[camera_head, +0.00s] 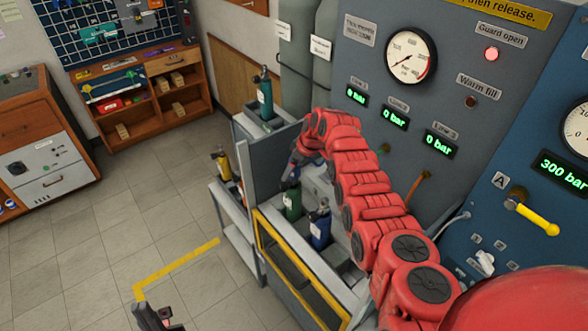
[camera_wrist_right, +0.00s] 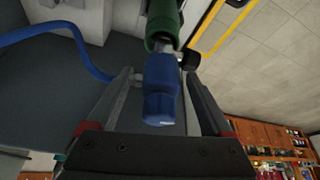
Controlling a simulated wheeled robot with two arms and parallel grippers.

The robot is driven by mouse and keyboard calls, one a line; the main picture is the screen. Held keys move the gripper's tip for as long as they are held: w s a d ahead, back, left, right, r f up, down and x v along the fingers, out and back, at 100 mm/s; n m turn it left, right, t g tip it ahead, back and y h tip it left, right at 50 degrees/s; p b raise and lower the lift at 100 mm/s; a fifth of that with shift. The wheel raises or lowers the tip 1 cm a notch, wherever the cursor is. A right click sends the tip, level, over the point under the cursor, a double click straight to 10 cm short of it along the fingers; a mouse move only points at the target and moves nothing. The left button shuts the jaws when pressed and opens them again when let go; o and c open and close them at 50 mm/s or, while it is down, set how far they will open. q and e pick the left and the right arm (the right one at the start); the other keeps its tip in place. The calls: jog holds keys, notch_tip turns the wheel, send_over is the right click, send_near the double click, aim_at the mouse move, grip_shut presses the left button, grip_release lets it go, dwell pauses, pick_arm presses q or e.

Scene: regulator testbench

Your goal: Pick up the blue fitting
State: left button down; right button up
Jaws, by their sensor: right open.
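The blue fitting (camera_wrist_right: 160,92) shows in the right wrist view, at the end of a green cylinder (camera_wrist_right: 163,25). My right gripper (camera_wrist_right: 162,98) is open, with one finger on each side of the fitting; I see gaps between the fingers and the fitting. In the head view my red right arm reaches to the green cylinder (camera_head: 291,203) in the bench, and its gripper (camera_head: 292,174) is small and partly hidden there. I cannot make out the fitting in that view. My left gripper (camera_head: 157,317) is at the bottom edge, partly cut off, away from the bench.
A blue cylinder (camera_head: 320,226) stands beside the green one. A blue hose (camera_wrist_right: 72,32) curves in near the gripper's left finger. The yellow-edged guard panel (camera_head: 297,278) fronts the bench. The gauge panel (camera_head: 350,62) rises behind. The floor (camera_head: 130,220) at left is clear.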

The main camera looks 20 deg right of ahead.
grip_shut()
dwell(0.3)
jog(key=shift+r, duration=0.1)
